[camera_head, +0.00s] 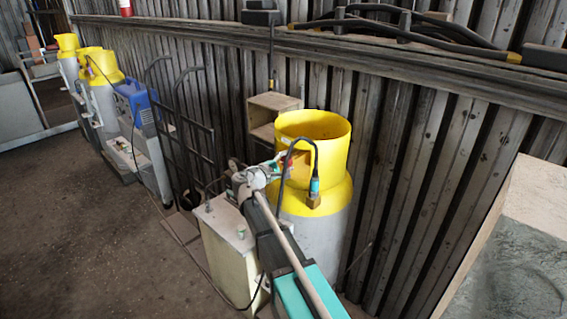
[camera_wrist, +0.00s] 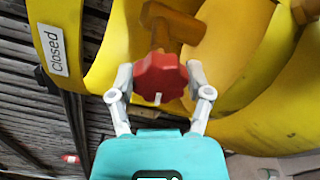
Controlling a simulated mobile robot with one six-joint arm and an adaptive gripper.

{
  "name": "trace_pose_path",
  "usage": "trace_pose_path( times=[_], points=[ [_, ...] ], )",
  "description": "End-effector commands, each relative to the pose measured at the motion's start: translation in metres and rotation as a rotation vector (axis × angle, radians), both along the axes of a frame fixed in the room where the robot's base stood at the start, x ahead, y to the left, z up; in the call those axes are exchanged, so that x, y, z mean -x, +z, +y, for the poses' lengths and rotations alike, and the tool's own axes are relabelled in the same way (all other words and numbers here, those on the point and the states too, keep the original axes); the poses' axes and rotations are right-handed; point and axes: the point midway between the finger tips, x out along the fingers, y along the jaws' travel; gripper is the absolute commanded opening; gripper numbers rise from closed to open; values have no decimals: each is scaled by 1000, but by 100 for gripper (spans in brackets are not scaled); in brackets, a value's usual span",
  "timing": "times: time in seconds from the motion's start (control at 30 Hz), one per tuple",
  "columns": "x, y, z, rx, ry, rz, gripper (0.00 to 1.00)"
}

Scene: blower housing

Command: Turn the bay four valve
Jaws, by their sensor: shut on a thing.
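A red valve knob (camera_wrist: 160,77) with a lobed rim sits on a brass-coloured stem (camera_wrist: 178,25) at the yellow blower housing (camera_wrist: 85,15) in the wrist view. A white label reading "Closed" (camera_wrist: 57,50) is on the yellow surface left of the knob. My gripper (camera_wrist: 160,84) has one finger on each side of the knob and is shut on it. In the head view my gripper (camera_head: 284,168) is at the yellow collar (camera_head: 318,127) of the nearest grey cylinder (camera_head: 322,232). The knob is small and partly hidden there.
A pale box (camera_head: 222,240) stands left of the cylinder, under my arm. A dark hand truck (camera_head: 192,125) and a blue machine (camera_head: 134,103) stand farther left. A corrugated wall (camera_head: 390,150) is close behind. The floor (camera_head: 85,230) at left is open.

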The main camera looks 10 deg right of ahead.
Motion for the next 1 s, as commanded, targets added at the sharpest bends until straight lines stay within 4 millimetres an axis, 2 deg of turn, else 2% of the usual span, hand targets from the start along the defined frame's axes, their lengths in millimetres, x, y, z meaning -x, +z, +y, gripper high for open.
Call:
trace_pose_path(
  times=[0.3,0.67,0.7,0.87,1.0],
  points=[
    [-1,1,-2,53,-3,68,17],
    [-1,1,-2,55,-3,70,17],
    [-1,1,-2,55,-3,70,70],
    [-1,0,-1,53,-2,70,99],
    [0,0,-1,53,-2,69,99]
  ],
)
